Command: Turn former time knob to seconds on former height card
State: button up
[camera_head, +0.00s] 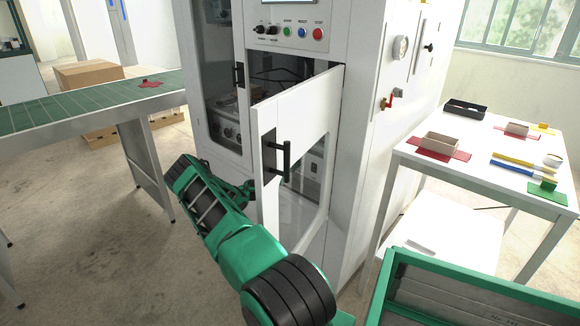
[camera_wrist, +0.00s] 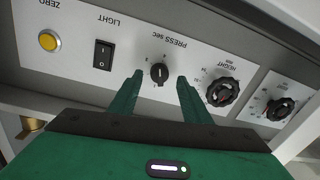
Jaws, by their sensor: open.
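In the wrist view a white panel (camera_wrist: 75,75) appears upside down. A small black knob (camera_wrist: 159,73) labelled "PRESS sec" sits in its middle, the likely time knob. The green fingers of my gripper (camera_wrist: 160,78) are open, one on each side of this knob; I cannot tell whether they touch it. The knob's exact setting is too small to read. In the head view my gripper end (camera_head: 240,192) is at the white machine, partly hidden by its open door (camera_head: 298,120). I cannot make out a readable height card.
A white side table (camera_head: 480,170) stands right; a green conveyor (camera_head: 70,110) stands left.

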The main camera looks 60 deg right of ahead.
jog(key=shift+s+d, duration=0.15)
jog(key=shift+d, duration=0.6)
jog(key=shift+c, duration=0.4)
jog(key=c, duration=1)
jog(key=shift+o, duration=0.2)
jog(key=shift+n, duration=0.4)
jog(key=shift+w+n, duration=0.15)
jog(key=shift+n, duration=1.5)
jog(key=shift+w+n, duration=0.15)
jog(key=shift+n, duration=1.5)
jog(key=shift+w, duration=0.1)
